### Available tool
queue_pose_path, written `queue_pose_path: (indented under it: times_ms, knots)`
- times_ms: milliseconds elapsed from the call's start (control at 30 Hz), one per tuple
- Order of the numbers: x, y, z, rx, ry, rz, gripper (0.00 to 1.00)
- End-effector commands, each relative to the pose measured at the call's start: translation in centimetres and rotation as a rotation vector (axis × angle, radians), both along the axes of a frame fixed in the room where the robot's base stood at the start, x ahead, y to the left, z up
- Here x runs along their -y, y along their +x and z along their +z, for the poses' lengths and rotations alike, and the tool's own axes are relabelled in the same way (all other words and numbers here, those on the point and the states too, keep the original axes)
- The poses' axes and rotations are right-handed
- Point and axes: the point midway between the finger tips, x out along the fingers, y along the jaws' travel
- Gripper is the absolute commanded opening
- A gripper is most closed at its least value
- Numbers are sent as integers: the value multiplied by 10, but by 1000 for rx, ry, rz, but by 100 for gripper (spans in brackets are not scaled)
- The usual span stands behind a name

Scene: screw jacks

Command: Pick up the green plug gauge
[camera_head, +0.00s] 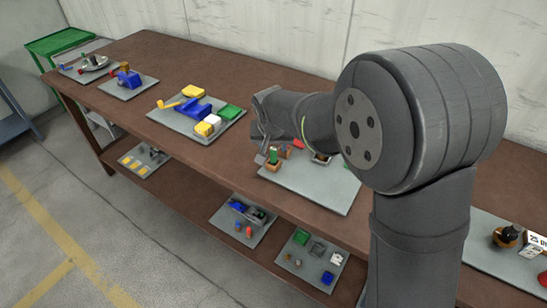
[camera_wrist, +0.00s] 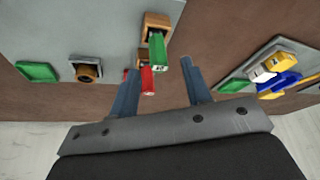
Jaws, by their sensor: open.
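The green plug gauge (camera_wrist: 157,52) stands in a brown block (camera_wrist: 155,22) on a grey mat in the wrist view. It also shows below my gripper in the head view (camera_head: 273,157). My gripper (camera_wrist: 159,68) is open, with its two fingertips apart and nothing held between them. In the wrist view the gauge lies ahead of the gap between the fingers. I cannot tell whether a finger touches it. A red piece (camera_wrist: 147,80) shows beside the left finger, partly hidden by it.
Another mat with yellow, blue, white and green parts (camera_head: 198,112) lies farther along the brown bench (camera_head: 160,62). Bare benchtop separates the mats.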

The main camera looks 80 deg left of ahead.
Motion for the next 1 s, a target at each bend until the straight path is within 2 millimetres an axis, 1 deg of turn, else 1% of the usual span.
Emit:
queue_pose_path:
  times_ms: [300,400,567,667,700,800,1000]
  knots:
    - [-14,6,-41,0,-3,0,44]
    - [-17,6,-45,0,-1,0,44]
    - [-17,6,-45,0,0,0,44]
    - [-17,6,-44,0,0,0,27]
    - [-17,6,-44,0,0,0,19]
    - [-17,6,-44,0,-1,1,0]
    - [-17,6,-44,0,0,0,0]
